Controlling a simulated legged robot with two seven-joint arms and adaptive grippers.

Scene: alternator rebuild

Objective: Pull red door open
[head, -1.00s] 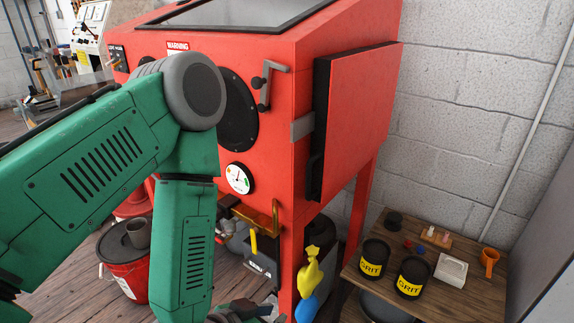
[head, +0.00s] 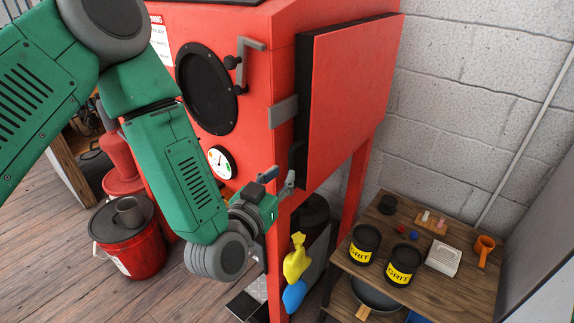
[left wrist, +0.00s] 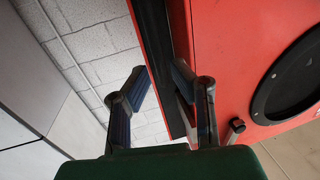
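The red door (head: 350,95) is a thick panel with a black edge on the right side of the red cabinet (head: 270,70). It looks closed against the cabinet. My left gripper (head: 279,177) is open and empty, just below and in front of that handle. In the left wrist view the open fingers (left wrist: 160,75) point up toward the black door edge (left wrist: 155,60), which runs between them. I cannot tell whether a finger touches the handle. My right gripper is not in view.
A grey latch (head: 240,65) and a grey bracket (head: 283,111) sit on the cabinet. A low wooden table (head: 455,292) with grit cans (head: 404,266) stands below right. A red bucket (head: 130,250) stands left.

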